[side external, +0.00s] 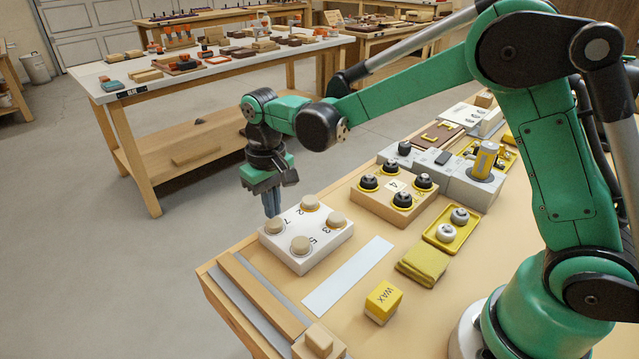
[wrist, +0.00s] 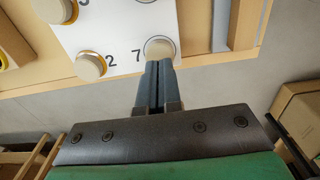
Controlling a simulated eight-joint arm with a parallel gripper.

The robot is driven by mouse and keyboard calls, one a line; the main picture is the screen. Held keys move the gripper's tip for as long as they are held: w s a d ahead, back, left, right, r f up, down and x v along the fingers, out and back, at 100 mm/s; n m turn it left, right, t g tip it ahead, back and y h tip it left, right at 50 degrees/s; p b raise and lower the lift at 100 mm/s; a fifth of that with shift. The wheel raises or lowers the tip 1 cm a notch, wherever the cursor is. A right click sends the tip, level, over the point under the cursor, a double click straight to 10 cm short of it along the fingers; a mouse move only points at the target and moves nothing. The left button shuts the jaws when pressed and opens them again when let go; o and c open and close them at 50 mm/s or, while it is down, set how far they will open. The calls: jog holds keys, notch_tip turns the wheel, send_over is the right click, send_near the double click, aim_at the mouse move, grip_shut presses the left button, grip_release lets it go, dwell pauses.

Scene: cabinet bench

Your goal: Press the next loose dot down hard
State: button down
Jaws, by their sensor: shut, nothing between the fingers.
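A white block (side external: 322,243) carries round beige dots beside printed numbers; its surface also shows in the wrist view (wrist: 118,32). The dot by the 7 (side external: 275,227) is at the block's left corner and shows in the wrist view (wrist: 159,47). The dot by the 2 (side external: 310,202) shows an orange rim, also in the wrist view (wrist: 90,67). The dots by the 3 (side external: 336,219) and the 5 (side external: 300,245) stand nearer the camera. My gripper (side external: 271,213) is shut and empty, pointing down at the 7 dot's far edge. I cannot tell whether the fingertips touch it.
A wooden block with black knobs (side external: 386,208) stands behind the white block. A pale strip (side external: 348,276), a yellow wax block (side external: 383,301), a folded yellow cloth (side external: 423,265) and a yellow tray (side external: 447,246) lie nearby. The bench edge is close beside the white block.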

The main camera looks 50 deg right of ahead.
aim_at(275, 222)
jog(key=shift+f, duration=0.85)
dwell(1.8)
jog(key=shift+r, duration=0.1)
dwell(0.4)
notch_tip(275, 222, up, 11)
dwell(1.0)
jog(key=s+d+f+t, duration=0.2)
jog(key=s+d+t, duration=0.4)
jog(key=s, duration=0.6)
jog(key=shift+t, duration=0.6)
